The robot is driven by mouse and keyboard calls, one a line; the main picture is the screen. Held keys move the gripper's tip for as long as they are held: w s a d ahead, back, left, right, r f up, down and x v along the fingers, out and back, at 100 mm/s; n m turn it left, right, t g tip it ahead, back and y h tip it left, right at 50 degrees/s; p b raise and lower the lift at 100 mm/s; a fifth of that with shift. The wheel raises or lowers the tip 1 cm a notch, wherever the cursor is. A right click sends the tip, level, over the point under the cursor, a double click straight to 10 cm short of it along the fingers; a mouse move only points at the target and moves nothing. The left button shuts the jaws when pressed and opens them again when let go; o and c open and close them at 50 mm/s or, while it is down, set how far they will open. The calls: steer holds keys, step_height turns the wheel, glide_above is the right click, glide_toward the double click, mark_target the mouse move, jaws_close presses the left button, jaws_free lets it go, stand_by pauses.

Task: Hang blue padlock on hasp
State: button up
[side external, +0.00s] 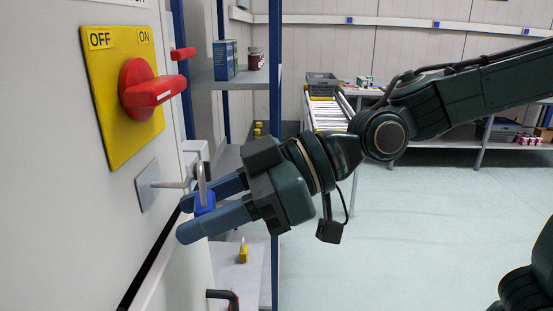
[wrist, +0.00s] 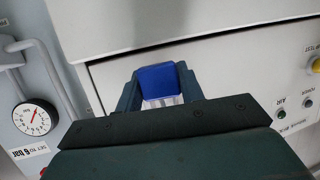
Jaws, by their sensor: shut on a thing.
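The blue padlock (side external: 204,204) is between the two fingers of my gripper (side external: 190,218), which is shut on its body. Its grey shackle (side external: 202,175) points up above the fingers. The hasp is a grey plate (side external: 147,187) on the white panel with a pale peg sticking out to the right. The peg's end overlaps the shackle in the side view; I cannot tell whether the shackle is around it or beside it. In the wrist view the padlock's blue body (wrist: 158,80) shows between the fingers; the hasp is not visible there.
A yellow plate (side external: 120,75) with a red OFF/ON switch handle (side external: 145,90) sits just above the hasp. Blue-posted shelves (side external: 245,85) stand behind my gripper. The wrist view shows a pressure gauge (wrist: 36,118) at left and panel buttons (wrist: 281,114) at right.

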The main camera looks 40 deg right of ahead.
steer(key=shift+w+a+f, duration=0.45)
steer(key=shift+w+a, duration=0.35)
steer(key=shift+w+a+f, duration=0.1)
stand_by(0.6)
steer(key=o, duration=1)
steer(key=shift+d, duration=0.2)
steer(key=shift+s+d+r, duration=0.25)
steer(key=shift+d+r, duration=0.05)
steer(key=shift+d, duration=0.35)
steer(key=shift+s+a+v, duration=0.1)
steer(key=shift+s+v, duration=0.05)
steer(key=shift+v, duration=1.95)
steer(key=shift+s+a+v, duration=0.1)
steer(key=shift+v, duration=2)
steer(key=shift+s+a+v, duration=0.1)
steer(key=shift+s+v, duration=0.05)
steer(key=shift+v, duration=2)
